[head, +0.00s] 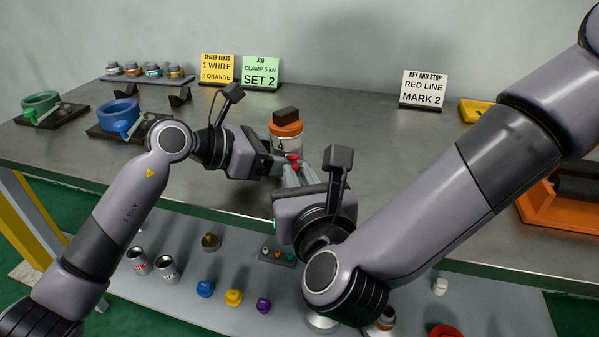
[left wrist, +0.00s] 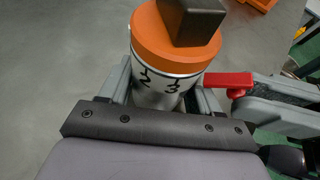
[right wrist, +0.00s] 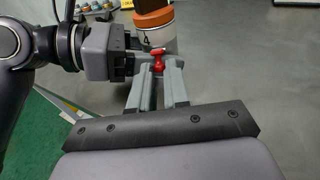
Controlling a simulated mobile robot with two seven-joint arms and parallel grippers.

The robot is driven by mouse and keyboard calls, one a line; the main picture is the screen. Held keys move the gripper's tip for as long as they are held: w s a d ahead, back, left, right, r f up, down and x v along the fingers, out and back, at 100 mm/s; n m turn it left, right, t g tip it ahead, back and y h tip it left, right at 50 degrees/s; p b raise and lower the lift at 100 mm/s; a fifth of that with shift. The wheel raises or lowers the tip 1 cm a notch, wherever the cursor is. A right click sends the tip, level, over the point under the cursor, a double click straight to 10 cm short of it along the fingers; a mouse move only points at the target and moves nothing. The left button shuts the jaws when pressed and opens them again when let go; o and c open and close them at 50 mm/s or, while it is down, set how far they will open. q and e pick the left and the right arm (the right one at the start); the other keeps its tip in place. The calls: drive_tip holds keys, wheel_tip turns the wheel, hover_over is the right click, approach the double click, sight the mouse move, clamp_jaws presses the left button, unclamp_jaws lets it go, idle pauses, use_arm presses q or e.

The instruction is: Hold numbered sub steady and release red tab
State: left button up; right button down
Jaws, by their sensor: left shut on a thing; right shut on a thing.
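The numbered sub (head: 287,144) is an upright white cylinder with an orange band and a dark block on top, standing on the bench. The left wrist view shows the numbers 2 and 3 on its white body (left wrist: 158,94); a 4 faces the right wrist camera (right wrist: 160,40). My left gripper (head: 277,164) is shut on its lower body, one finger on each side. The red tab (head: 293,157) sticks out from the sub's side. My right gripper (right wrist: 158,72) is shut on the red tab (right wrist: 158,57), which shows between its fingertips. The tab's inner end is hidden.
Blue (head: 119,113) and green (head: 40,103) ring vises stand at the left. Sign cards (head: 424,89) stand at the back. An orange tray (head: 540,205) is at the right. Caps and cans lie on the lower shelf (head: 190,235).

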use_arm(q)
drive_tip(key=shift+d+r, duration=0.15)
use_arm(e)
drive_tip(key=shift+s+f, duration=0.1)
drive_tip(key=shift+f, duration=0.25)
drive_tip(key=c, duration=1.1)
unclamp_jaws()
drive_tip(key=shift+d+r, duration=0.1)
drive_tip(key=f+v, duration=0.1)
drive_tip(key=v, duration=0.6)
drive_tip(key=shift+s+r, duration=0.2)
drive_tip(key=shift+r, duration=0.15)
drive_tip(key=shift+d, duration=0.1)
use_arm(q)
drive_tip(key=o, duration=1.6)
